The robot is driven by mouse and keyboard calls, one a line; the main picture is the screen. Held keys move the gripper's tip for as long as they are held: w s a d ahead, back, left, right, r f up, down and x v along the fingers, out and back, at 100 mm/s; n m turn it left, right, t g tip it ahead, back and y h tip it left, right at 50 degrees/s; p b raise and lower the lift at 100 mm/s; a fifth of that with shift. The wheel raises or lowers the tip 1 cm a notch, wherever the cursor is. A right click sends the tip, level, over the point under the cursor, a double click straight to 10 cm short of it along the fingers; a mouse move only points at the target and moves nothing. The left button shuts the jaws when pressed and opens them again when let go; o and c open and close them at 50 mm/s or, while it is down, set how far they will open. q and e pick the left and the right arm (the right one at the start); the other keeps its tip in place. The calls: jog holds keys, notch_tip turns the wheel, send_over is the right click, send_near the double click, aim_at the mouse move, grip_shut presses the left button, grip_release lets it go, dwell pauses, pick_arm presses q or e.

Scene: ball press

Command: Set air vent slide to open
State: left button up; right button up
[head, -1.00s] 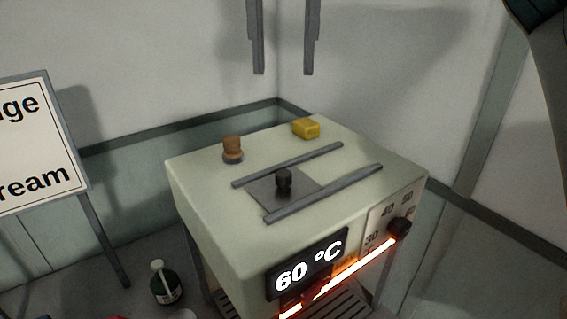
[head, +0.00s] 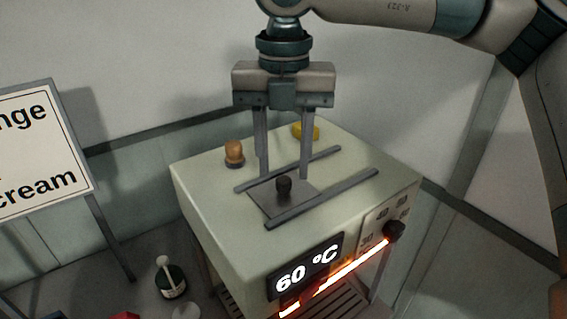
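The air vent slide (head: 297,203) is a dark flat plate with a black knob (head: 284,187). It lies between two grey rails (head: 325,198) on top of the pale machine (head: 215,205), toward the left end of the rails. My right gripper (head: 285,178) comes down from above, its two fingers apart on either side behind the knob. The fingertips are close above the plate and rails; I cannot tell if they touch. Nothing is between the fingers that I can see as held. My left gripper is not in view.
An orange-brown knob (head: 234,152) and a yellow block (head: 306,131) stand on the machine top near the fingers. The front has a 60 °C display (head: 306,268), a glowing bar and a black dial (head: 394,231). A sign (head: 40,150) and a dark bottle (head: 171,281) are at left.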

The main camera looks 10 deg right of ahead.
aim_at(284, 187)
jog(key=shift+f+p, duration=0.3)
jog(key=shift+f, duration=1.1)
